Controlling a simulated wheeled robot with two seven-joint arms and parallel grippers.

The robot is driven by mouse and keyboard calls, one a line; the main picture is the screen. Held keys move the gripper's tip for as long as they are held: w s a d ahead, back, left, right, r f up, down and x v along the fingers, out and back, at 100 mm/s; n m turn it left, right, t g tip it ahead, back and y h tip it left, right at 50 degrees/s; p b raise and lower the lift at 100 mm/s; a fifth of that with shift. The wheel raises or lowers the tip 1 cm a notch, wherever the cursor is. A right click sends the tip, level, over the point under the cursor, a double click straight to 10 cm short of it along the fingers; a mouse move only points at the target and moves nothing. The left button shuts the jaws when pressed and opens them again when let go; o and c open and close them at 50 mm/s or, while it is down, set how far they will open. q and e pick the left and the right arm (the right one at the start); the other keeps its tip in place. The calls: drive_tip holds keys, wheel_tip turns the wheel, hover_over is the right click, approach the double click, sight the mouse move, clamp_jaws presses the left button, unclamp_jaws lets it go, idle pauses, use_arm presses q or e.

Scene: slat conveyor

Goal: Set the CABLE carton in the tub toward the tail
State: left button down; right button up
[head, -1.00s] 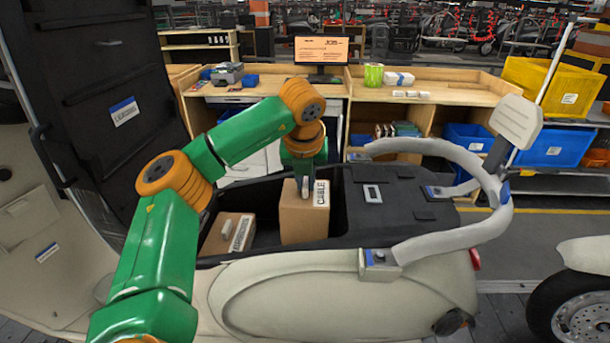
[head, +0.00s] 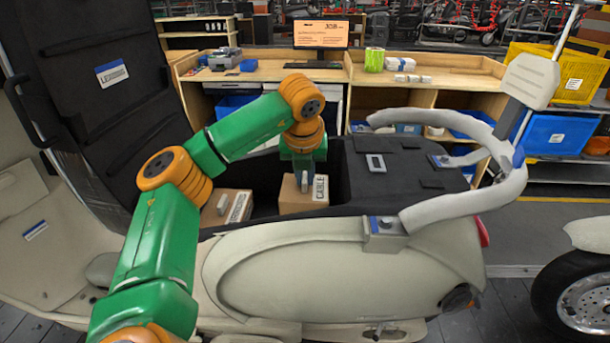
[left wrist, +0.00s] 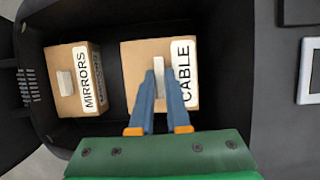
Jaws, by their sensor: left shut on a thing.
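The CABLE carton (head: 316,205) is a brown box with a white label strip. It also shows in the left wrist view (left wrist: 134,60). My left gripper (head: 304,184) is above it, its blue fingers (left wrist: 159,72) shut on the carton's top. The carton is down inside the black tub (head: 337,178) of the cream scooter body, at the tub's right end, toward the tail. Its lower part is hidden behind the near rim, so I cannot tell if it touches the floor. The MIRRORS carton (left wrist: 66,90) stands to its left, with a gap between. My right gripper is not in view.
The raised black lid (head: 85,75) stands at the left. A black deck (head: 400,172) and a grey grab rail (head: 455,205) lie right of the tub. A wooden bench (head: 440,72) with a monitor (head: 321,35) is behind.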

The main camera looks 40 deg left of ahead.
use_arm(q)
drive_tip(key=shift+w, duration=0.1)
drive_tip(key=shift+f, duration=0.1)
idle(0.4)
drive_tip(key=shift+f+b, duration=0.45)
drive_tip(key=shift+b, duration=0.05)
drive_tip(key=c, duration=0.8)
unclamp_jaws()
drive_tip(key=v, duration=0.7)
drive_tip(key=shift+r, duration=0.2)
